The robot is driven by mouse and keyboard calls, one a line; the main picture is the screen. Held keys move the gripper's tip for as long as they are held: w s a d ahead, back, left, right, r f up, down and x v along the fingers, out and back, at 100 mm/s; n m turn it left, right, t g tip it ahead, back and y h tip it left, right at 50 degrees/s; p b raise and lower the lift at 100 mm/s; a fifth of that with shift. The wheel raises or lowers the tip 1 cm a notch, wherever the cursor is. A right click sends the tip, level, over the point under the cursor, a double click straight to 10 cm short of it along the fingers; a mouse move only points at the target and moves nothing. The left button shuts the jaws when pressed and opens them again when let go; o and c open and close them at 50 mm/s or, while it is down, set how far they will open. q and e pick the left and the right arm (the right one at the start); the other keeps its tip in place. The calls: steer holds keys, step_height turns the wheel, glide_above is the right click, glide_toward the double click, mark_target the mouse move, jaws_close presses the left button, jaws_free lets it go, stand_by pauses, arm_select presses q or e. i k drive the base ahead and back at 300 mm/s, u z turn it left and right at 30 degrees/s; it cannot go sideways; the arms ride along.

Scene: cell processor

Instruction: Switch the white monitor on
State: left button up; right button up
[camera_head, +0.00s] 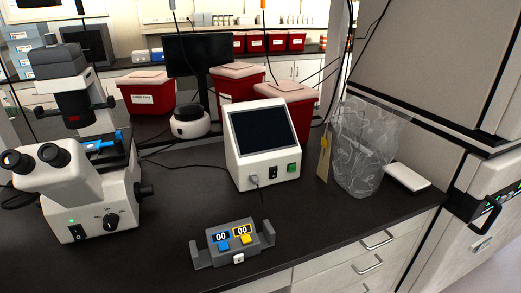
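The white monitor (243,166) stands on the dark benchtop near the middle of the view. Its slanted screen (263,131) is dark. On its lower front are a black switch (272,173) and a green button (292,168) to the right of it. A grey plug with a cable (254,181) sits at the lower left of its front. I cannot tell the position of the switch. Neither of my grippers is in view.
A white microscope (105,205) stands at the left. A grey device with blue and yellow buttons (232,241) sits at the bench's front edge. Red bins (148,96) stand behind the monitor. A clear bag (360,150) is at its right. Bare benchtop (185,190) lies left of the monitor.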

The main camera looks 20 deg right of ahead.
mark_target(274, 174)
steer(key=k, duration=0.5)
steer(key=u, duration=1)
steer(key=i, duration=0.65)
steer(key=z, duration=1.15)
